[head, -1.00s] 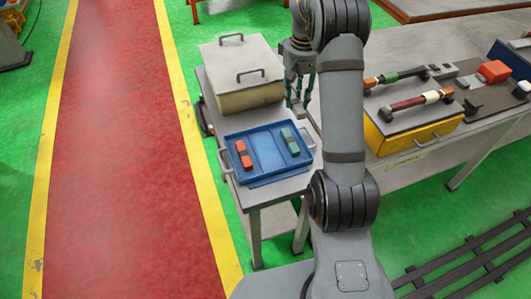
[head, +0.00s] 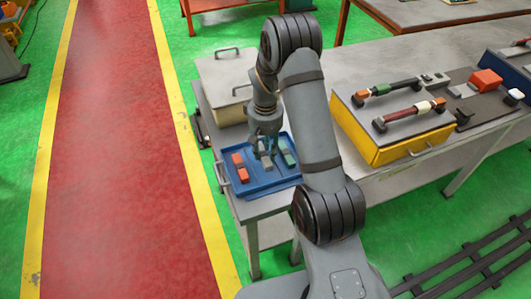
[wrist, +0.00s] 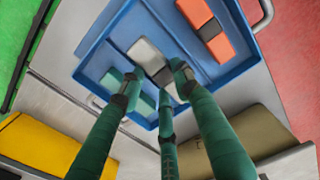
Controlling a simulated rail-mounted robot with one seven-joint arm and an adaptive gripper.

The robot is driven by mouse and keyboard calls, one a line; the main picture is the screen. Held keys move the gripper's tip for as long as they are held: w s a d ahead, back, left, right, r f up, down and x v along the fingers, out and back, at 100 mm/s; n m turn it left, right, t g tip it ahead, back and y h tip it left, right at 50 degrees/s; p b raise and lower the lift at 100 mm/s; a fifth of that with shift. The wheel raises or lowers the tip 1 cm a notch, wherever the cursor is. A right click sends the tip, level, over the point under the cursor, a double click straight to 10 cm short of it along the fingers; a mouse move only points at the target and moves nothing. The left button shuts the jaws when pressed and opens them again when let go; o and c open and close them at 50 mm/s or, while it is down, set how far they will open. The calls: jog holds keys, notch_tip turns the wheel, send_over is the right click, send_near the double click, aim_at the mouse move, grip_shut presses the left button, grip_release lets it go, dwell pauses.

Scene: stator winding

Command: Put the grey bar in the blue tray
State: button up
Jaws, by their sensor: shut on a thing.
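The blue tray (head: 277,183) lies on the small grey table, and it fills the middle of the wrist view (wrist: 91,67). My gripper (head: 266,148) is over the middle of the tray, pointing down. In the wrist view its green fingers (wrist: 160,86) are shut on the grey bar (wrist: 147,53), which has a dark band. The bar also shows in the head view (head: 265,161), in the middle compartment's area between the orange and green bars. I cannot tell whether it touches the tray floor.
An orange bar (head: 240,168) lies in the tray's left part and a green bar (head: 287,154) in its right part. A pale lidded box (head: 222,85) stands behind the tray. A yellow case (head: 395,148) is on the bench to the right.

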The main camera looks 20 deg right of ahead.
aim_at(265, 153)
notch_tip(265, 153, down, 2)
jog(key=shift+w+f, duration=0.1)
jog(key=shift+f, duration=0.1)
jog(key=shift+f, duration=0.25)
jog(key=o, duration=1.3)
jog(key=shift+r, duration=0.1)
jog(key=shift+c, duration=0.2)
notch_tip(265, 153, up, 12)
jog(key=shift+r+b, duration=0.2)
jog(key=shift+b, duration=0.2)
